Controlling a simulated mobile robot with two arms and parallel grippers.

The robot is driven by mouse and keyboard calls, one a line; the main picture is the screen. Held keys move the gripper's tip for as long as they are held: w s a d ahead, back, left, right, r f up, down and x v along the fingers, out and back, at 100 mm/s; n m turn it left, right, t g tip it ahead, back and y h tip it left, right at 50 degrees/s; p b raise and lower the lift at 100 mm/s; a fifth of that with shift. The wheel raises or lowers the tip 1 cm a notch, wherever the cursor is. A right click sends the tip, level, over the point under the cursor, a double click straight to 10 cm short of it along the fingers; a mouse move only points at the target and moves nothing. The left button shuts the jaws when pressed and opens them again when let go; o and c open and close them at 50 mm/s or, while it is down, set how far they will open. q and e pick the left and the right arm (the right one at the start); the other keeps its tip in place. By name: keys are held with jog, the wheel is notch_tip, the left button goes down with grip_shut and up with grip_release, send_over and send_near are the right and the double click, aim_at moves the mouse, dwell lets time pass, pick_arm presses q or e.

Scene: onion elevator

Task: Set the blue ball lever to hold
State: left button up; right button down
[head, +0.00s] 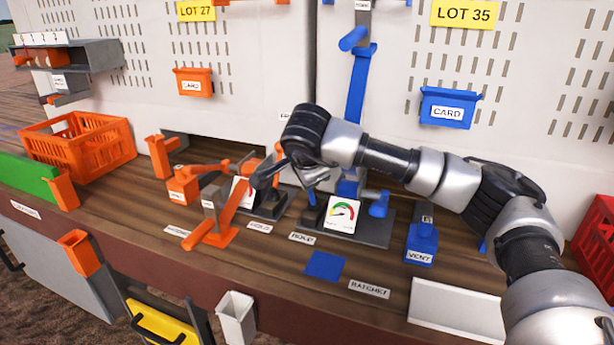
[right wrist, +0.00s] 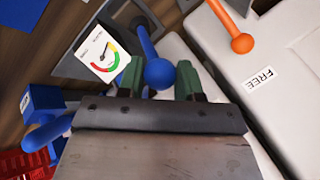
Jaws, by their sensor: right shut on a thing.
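The blue ball lever (right wrist: 160,73) shows in the right wrist view as a blue rod with a round ball at its end. The ball lies between the two green fingertips of my right gripper (right wrist: 157,80), which is shut on it. In the head view my right gripper (head: 308,178) is over the blue station, left of and above the gauge, and hides the ball. A "HOLD" label (head: 303,238) and a "RATCHET" label (head: 369,289) lie on the bench in front of that station. My left gripper is not in view.
The white gauge (head: 342,213) stands on a dark base beside a blue knob (head: 378,205). A blue "VENT" block (head: 421,243) stands to its right. An orange lever station (head: 215,225) stands left. A "FREE" label (right wrist: 260,78) shows on a pale panel. An orange crate (head: 80,145) stands far left.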

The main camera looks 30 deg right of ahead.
jog(key=shift+s+a+f, duration=0.2)
jog(key=shift+f, duration=0.35)
jog(key=c, duration=0.7)
grip_release()
jog(key=shift+r, duration=0.1)
jog(key=shift+c, duration=0.2)
jog(key=shift+r, duration=0.15)
